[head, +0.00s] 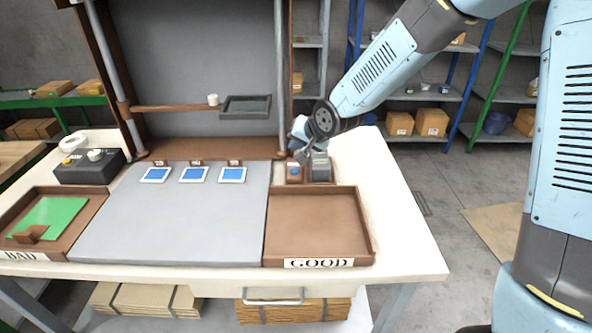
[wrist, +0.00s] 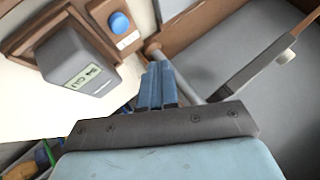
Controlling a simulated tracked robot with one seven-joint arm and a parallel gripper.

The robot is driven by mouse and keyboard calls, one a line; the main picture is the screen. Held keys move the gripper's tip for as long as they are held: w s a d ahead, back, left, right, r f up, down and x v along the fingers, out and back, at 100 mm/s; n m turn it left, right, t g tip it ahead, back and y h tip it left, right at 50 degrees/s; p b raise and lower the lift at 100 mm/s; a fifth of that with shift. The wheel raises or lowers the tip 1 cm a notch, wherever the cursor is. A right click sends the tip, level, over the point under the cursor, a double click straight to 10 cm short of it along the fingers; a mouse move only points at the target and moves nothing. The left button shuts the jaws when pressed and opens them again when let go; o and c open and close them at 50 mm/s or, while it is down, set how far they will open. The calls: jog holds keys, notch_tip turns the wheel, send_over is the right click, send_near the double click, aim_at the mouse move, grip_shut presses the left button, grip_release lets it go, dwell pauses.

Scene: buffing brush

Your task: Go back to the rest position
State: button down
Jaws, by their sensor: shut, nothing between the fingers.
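My gripper (head: 300,150) is at the back right of the workbench, just above the back edge of the GOOD tray (head: 318,222). In the wrist view its blue fingers (wrist: 158,86) are together with nothing between them. A small grey device with a display (wrist: 78,62) stands beside the fingers, and a brown block with a blue button (wrist: 119,22) is next to it. In the head view the blue button (head: 294,171) shows just below my gripper. My arm reaches in from the right. No buffing brush can be made out.
The GOOD tray is empty. The BAD tray (head: 92,206) at left holds a green sheet and a brown piece. Three blue-faced squares (head: 193,174) lie along the back of the grey mat (head: 170,225). A upright panel with a small shelf (head: 170,107) stands behind. Shelving lies farther back.

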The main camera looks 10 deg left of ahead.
jog(key=s+d+r+h, duration=0.2)
jog(key=d+r, duration=0.3)
jog(key=d, duration=0.3)
jog(key=s+d+r+t+h, duration=0.15)
jog(key=d+r, duration=0.25)
jog(key=d, duration=0.5)
jog(key=s+d+r+g+h, duration=0.1)
jog(key=s+d+r+h, duration=0.15)
jog(key=d+r, duration=0.4)
jog(key=s+d+r+h, duration=0.1)
jog(key=s+d+r, duration=0.1)
jog(key=s+d, duration=1.4)
jog(key=s+g, duration=0.1)
jog(key=s, duration=0.2)
jog(key=shift+s+r+m, duration=0.2)
jog(key=shift+r+m, duration=0.2)
